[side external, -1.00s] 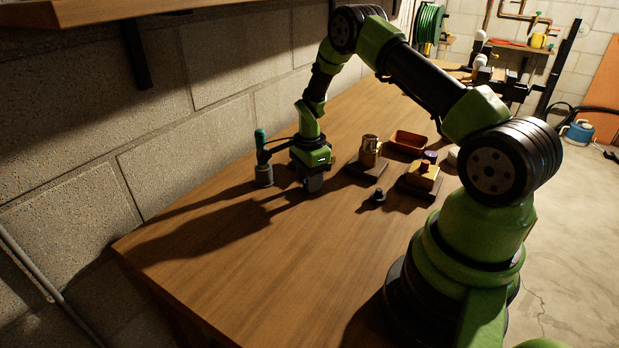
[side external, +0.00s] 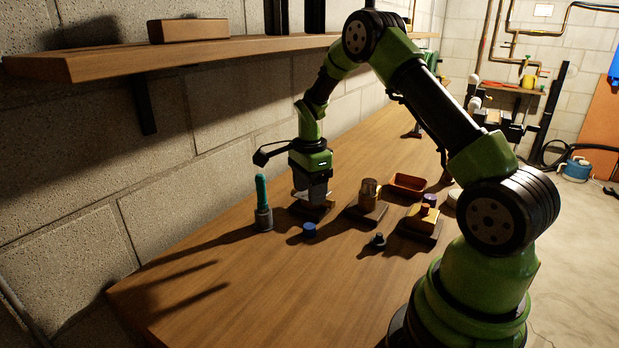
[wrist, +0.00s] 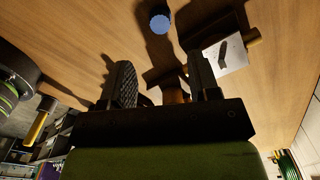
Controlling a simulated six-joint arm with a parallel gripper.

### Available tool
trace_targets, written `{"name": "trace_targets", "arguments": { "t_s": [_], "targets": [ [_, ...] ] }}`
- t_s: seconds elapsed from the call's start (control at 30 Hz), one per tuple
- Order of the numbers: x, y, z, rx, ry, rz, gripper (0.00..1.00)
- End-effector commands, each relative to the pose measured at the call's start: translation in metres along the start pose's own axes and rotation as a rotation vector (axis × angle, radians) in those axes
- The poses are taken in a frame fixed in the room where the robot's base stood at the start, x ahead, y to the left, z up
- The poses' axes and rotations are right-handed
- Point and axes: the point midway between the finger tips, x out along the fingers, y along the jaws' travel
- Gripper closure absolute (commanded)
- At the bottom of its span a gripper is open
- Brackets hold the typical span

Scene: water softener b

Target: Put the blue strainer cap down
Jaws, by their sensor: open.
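The blue strainer cap (side external: 309,230) sits on the wooden table, in front of my gripper and apart from it. The cap also shows in the wrist view (wrist: 159,22), beyond the fingertips and touching neither finger. My gripper (side external: 314,198) points down above a low wooden block. In the wrist view my gripper (wrist: 162,80) is open, its two fingers spread. A brownish wooden part (wrist: 173,94) shows between the fingers; I cannot tell whether they touch it.
A teal-handled tool (side external: 262,191) stands in a grey cup left of the cap. The front table is clear.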

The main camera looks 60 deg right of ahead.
Motion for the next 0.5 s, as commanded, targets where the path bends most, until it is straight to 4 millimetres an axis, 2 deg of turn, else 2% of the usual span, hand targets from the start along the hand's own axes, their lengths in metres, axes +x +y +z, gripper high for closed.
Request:
{"name": "trace_targets", "arguments": {
  "t_s": [0.1,0.23,0.33,0.43,0.5],
  "targets": [
    [-0.018,-0.001,0.0,0.0,0.0,-0.004,0.44],
    [-0.031,0.0,0.001,-0.01,-0.001,-0.006,0.44],
    [-0.05,0.004,0.009,-0.075,-0.008,-0.033,0.44],
    [-0.084,0.018,0.026,-0.221,-0.022,-0.091,0.44],
    [-0.114,0.034,0.04,-0.363,-0.032,-0.146,0.44]
  ]
}}
